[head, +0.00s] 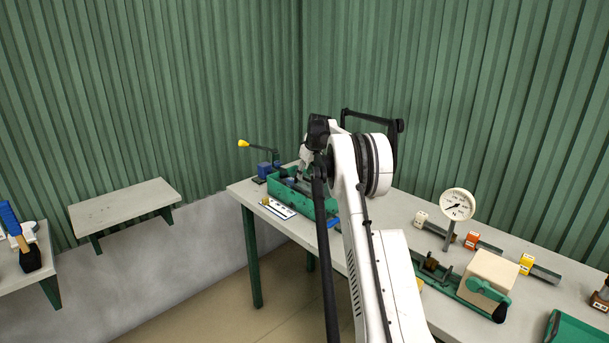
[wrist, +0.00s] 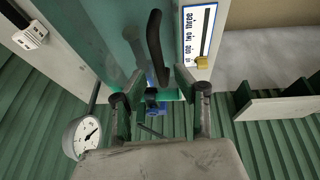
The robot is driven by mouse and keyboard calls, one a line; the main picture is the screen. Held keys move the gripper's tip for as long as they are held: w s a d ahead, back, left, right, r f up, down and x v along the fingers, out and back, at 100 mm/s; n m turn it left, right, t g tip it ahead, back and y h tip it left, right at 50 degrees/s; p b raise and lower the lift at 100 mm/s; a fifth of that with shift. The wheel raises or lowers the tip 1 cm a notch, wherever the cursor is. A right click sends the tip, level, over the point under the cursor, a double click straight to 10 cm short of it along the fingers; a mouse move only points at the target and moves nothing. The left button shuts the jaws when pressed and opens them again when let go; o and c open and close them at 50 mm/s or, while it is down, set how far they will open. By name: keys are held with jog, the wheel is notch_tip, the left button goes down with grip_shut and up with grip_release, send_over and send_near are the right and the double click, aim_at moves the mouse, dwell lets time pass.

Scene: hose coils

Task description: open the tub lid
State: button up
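A green tub (head: 318,207) stands at the far left end of the long table, partly hidden by my arm. In the wrist view a teal, see-through-looking surface (wrist: 112,28) fills the upper middle; I cannot tell for certain whether it is the lid. A curved black handle (wrist: 155,48) rises over it. My gripper (wrist: 160,98) is open, its two fingers well apart, with the handle just ahead of the gap and nothing visibly held.
A dial gauge (head: 457,204) and a beige box (head: 489,277) stand right along the table. A wall shelf (head: 125,203) is left.

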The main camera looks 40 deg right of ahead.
jog(key=shift+w+f, duration=0.25)
jog(key=shift+f, duration=0.3)
grip_shut()
